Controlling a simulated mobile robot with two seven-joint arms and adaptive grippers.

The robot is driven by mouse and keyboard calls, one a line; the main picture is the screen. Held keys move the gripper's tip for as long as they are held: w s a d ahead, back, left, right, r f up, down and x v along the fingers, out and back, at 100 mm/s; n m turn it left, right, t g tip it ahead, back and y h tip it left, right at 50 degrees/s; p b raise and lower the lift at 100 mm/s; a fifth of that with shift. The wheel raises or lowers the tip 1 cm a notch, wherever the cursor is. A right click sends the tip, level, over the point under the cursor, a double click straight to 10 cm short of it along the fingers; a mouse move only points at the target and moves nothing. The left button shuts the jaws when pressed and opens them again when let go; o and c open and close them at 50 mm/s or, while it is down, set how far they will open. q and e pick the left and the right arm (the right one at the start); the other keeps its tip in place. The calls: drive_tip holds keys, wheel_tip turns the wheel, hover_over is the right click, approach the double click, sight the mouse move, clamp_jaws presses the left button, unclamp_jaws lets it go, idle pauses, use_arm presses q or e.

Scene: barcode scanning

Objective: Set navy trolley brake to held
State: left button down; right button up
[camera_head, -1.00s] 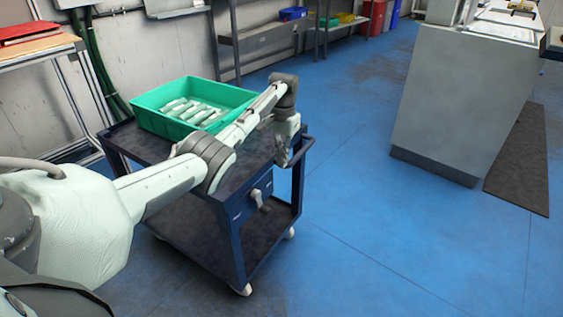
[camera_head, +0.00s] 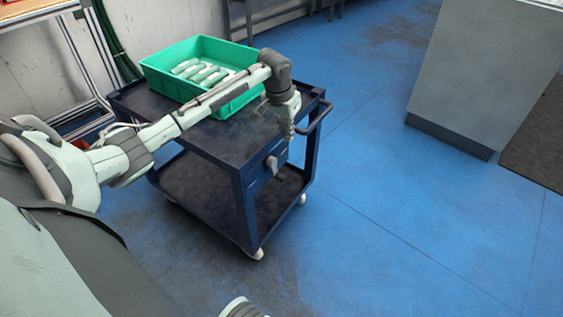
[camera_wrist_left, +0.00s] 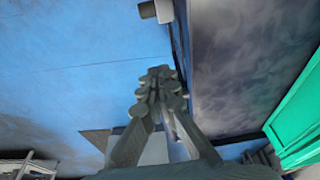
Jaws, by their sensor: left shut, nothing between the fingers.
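The navy trolley (camera_head: 228,140) stands on the blue floor, a green bin on its top. A small grey brake lever (camera_head: 275,166) sits on a navy panel at its near right end, below the top. My left gripper (camera_head: 287,134) is shut and empty, pointing down just above the lever, with a gap between them. In the left wrist view the shut fingers (camera_wrist_left: 161,80) show beside the trolley's dark edge. A pale and dark part, seemingly the lever (camera_wrist_left: 157,10), is at the top of that view. My right gripper is not seen.
The green bin (camera_head: 160,85) holds several pale items. A push handle (camera_head: 318,120) sticks out at the trolley's right end, close to my left gripper. A grey counter (camera_head: 475,75) stands at the right. The floor (camera_head: 400,220) between is clear.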

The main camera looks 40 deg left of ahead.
use_arm(q)
drive_tip(key=shift+s+d+r, duration=0.2)
drive_tip(key=shift+s+d, duration=0.05)
drive_tip(key=shift+s, duration=0.1)
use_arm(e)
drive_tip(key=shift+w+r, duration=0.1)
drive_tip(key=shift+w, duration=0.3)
use_arm(q)
drive_tip(key=shift+f, duration=0.1)
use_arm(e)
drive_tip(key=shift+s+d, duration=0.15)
use_arm(q)
wheel_tip(320, 180, down, 11)
drive_tip(key=s, duration=0.1)
drive_tip(key=shift+f, duration=0.2)
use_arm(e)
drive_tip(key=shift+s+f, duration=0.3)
use_arm(q)
drive_tip(key=shift+w, duration=0.1)
